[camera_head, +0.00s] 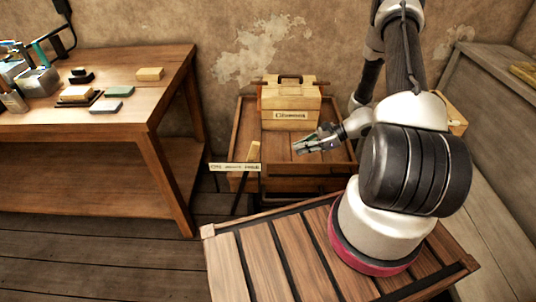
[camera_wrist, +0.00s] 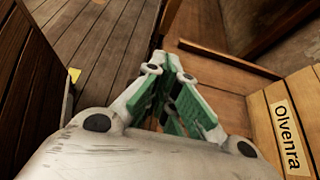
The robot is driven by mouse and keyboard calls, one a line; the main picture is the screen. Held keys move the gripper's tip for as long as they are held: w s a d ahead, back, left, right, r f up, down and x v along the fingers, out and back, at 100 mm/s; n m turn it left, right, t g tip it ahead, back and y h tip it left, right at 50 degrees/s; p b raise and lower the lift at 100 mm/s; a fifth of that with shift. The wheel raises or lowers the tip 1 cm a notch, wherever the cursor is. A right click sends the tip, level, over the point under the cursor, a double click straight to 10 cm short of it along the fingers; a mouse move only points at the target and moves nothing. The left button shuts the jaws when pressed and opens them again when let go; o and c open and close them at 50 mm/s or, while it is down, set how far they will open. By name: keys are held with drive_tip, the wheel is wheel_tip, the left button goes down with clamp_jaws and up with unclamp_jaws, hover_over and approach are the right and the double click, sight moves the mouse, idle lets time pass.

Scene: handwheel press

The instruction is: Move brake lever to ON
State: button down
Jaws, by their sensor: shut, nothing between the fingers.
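The brake lever (camera_head: 253,152) is in the head view, at the front left of the wooden cart. It has a pale wooden grip and leans to the right on a dark rod. A pale label plate (camera_head: 228,167) crosses it; its lettering is too small to read surely. The lever stands near the plate's right end. My gripper (camera_head: 299,148) is right of the lever, apart from it, over the cart. Its green-padded fingers (camera_wrist: 166,62) are shut and empty in the wrist view. A small yellow patch (camera_wrist: 74,75) shows left of them; I cannot tell what it is.
A wooden box (camera_head: 290,103) with a dark handle and a label stands on the cart (camera_head: 346,158), behind my gripper. A workbench (camera_head: 150,105) with several blocks and tools is at left. A grey bench (camera_head: 490,75) stands at right. Floor between workbench and cart is clear.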

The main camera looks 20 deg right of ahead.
drive_tip(key=shift+a, duration=0.1)
approach(254, 159)
drive_tip(key=shift+w+d+f+x, duration=0.1)
drive_tip(key=shift+f+x, duration=0.05)
drive_tip(key=shift+x, duration=0.65)
drive_tip(key=shift+w+d+f+x, duration=0.1)
drive_tip(key=shift+x, duration=0.7)
drive_tip(key=shift+w+d+f+x, duration=0.1)
drive_tip(key=shift+f+x, duration=0.05)
drive_tip(key=shift+x, duration=0.6)
drive_tip(key=shift+a, duration=0.1)
drive_tip(key=w+a+r+h, duration=0.1)
drive_tip(key=w+a+h, duration=0.1)
drive_tip(key=a, duration=0.5)
drive_tip(key=w+a+r+g+h, duration=0.1)
drive_tip(key=w+a+r+h, duration=0.1)
drive_tip(key=a, duration=0.5)
drive_tip(key=shift+w+a, duration=0.4)
